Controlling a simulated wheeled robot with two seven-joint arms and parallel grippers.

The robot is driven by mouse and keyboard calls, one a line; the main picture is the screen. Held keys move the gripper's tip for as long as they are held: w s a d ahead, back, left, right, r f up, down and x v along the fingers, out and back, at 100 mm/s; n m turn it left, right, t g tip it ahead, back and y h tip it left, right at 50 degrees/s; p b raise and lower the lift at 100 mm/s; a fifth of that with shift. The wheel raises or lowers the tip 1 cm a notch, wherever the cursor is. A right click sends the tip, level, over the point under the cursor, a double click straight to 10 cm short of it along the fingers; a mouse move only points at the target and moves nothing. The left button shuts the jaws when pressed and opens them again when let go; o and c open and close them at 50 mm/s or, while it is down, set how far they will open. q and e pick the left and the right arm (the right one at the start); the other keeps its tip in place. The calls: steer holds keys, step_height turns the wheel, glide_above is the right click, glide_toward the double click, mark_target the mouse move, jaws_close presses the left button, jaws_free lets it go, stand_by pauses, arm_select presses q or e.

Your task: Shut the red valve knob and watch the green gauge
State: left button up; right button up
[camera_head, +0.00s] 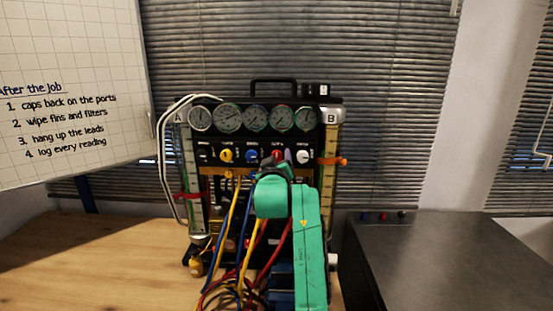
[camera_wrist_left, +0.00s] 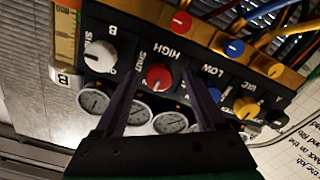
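The red valve knob (camera_head: 277,154) sits in the knob row on the black gauge rig (camera_head: 208,154), partly hidden by my gripper. In the wrist view the red knob (camera_wrist_left: 158,77) shows between my left fingertips, with a small gap on each side. My left gripper (camera_head: 277,166) is open at the panel and also shows in the wrist view (camera_wrist_left: 161,80). Several round gauges line the top of the rig, including one with a greenish rim (camera_head: 282,118). I cannot tell which is the green gauge, and the needles are too small to read. My right gripper is out of view.
White (camera_wrist_left: 99,56), blue (camera_head: 252,156) and yellow (camera_head: 226,155) knobs flank the red one. Coloured hoses (camera_head: 236,215) hang in front of the rig. A whiteboard (camera_head: 75,85) is at left, a dark grey box (camera_head: 450,260) at right. The wooden table (camera_head: 90,255) is clear at left.

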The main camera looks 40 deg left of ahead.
arm_select(q)
steer(key=shift+s+d+r, duration=0.2)
steer(key=shift+s+d, duration=0.05)
steer(key=c, duration=0.4)
steer(key=shift+s, duration=0.1)
jaws_close()
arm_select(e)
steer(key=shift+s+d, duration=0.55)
